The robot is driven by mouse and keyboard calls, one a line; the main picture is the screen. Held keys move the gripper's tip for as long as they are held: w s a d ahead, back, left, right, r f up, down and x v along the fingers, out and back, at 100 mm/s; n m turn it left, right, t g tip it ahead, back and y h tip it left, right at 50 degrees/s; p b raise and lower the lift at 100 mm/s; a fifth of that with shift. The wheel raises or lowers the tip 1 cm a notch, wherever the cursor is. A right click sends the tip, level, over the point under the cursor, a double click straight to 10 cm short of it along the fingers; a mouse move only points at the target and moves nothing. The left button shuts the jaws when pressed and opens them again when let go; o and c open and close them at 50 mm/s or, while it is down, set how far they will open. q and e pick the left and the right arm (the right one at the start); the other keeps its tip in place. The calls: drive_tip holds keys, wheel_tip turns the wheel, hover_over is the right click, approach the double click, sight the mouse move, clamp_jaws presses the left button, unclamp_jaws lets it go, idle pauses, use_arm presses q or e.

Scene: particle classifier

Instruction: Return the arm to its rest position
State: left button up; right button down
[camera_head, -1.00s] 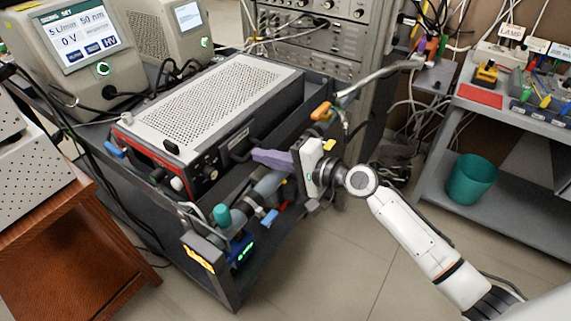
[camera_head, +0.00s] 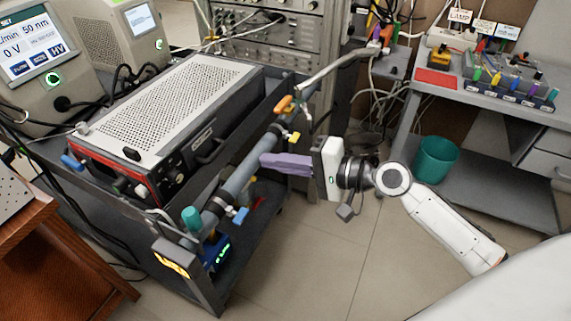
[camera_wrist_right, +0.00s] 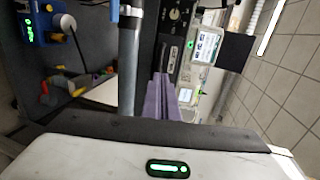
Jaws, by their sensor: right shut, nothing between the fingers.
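My right arm (camera_head: 440,225) reaches in from the lower right in the head view. Its right gripper (camera_head: 264,160) has purple fingers pointing left, pressed together with nothing between them. The fingertips are close to the grey tube (camera_head: 240,178) on the cart's near side in the picture; I cannot tell the exact gap. In the right wrist view the closed purple fingers (camera_wrist_right: 160,95) point up, just right of the grey tube (camera_wrist_right: 129,65). My left gripper is not in view.
The cart holds a perforated instrument box (camera_head: 160,105) and a small blue device (camera_head: 215,250). A teal bin (camera_head: 436,160) stands on the right table's lower shelf. Floor (camera_head: 310,265) is clear below my right gripper. A wooden cabinet (camera_head: 60,265) is at lower left.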

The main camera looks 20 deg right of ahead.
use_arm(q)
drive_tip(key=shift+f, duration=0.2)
use_arm(e)
drive_tip(key=s+a+f+n+g+h, duration=0.1)
drive_tip(key=s+f+n+h, duration=0.2)
drive_tip(key=s+f+n, duration=0.3)
drive_tip(key=s+a+f+n+g+h, duration=0.1)
drive_tip(key=s+f+n+h, duration=0.3)
drive_tip(key=s+f, duration=1.2)
wheel_tip(320, 180, down, 6)
drive_tip(key=shift+s+r+n+g+h, duration=0.3)
drive_tip(key=shift+s+n+g, duration=0.1)
drive_tip(key=shift+n+g, duration=0.5)
drive_tip(key=shift+a, duration=0.1)
